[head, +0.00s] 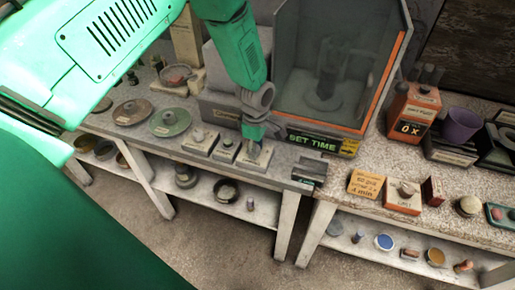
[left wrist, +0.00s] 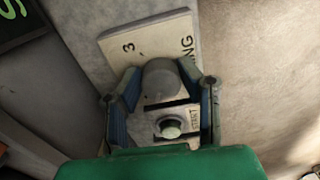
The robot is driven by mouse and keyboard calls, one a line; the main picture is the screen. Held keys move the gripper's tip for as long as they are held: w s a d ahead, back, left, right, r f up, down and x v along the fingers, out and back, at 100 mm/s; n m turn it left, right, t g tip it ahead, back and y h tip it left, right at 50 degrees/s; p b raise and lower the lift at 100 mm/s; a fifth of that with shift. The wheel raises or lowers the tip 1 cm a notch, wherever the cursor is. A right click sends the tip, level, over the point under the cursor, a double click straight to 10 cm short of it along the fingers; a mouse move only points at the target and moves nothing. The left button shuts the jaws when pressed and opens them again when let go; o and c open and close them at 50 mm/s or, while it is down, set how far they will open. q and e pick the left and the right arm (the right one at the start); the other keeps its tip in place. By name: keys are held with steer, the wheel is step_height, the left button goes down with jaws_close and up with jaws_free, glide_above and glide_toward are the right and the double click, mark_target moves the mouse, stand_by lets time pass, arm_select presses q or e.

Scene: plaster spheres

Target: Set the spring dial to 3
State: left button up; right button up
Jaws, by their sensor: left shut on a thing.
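The spring dial is a round grey knob (left wrist: 160,80) on a pale plate (left wrist: 146,34). In the left wrist view the plate shows a "3" near its upper left and the letters "NG" at its right. My left gripper (left wrist: 165,90) is shut on the knob, one finger on each side. In the head view the gripper (head: 253,144) comes down from above onto the rightmost small plate (head: 264,157) at the bench's front edge and hides most of the knob. I cannot tell which mark the knob points to. My right gripper is not in view.
A small plate with a round button (left wrist: 170,128) sits beside the dial, and another knob plate (head: 200,141) stands further left. A "SET TIME" sign (head: 312,142) fronts the grey cabinet (head: 335,70) on the right. Grinding discs (head: 170,122) lie to the left.

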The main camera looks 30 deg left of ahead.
arm_select(q)
steer(key=shift+a+m, duration=0.25)
steer(key=shift+m, duration=0.05)
steer(key=m, duration=0.2)
steer(key=shift+m, duration=0.4)
steer(key=m, duration=0.3)
steer(key=shift+m, duration=0.3)
steer(key=m, duration=0.3)
steer(key=shift+a+m+b, duration=0.1)
steer(key=shift+m+b, duration=0.2)
steer(key=m, duration=0.3)
steer(key=shift+w+r+m, duration=0.1)
steer(key=shift+m, duration=0.2)
steer(key=m, duration=0.4)
steer(key=shift+m, duration=2.6)
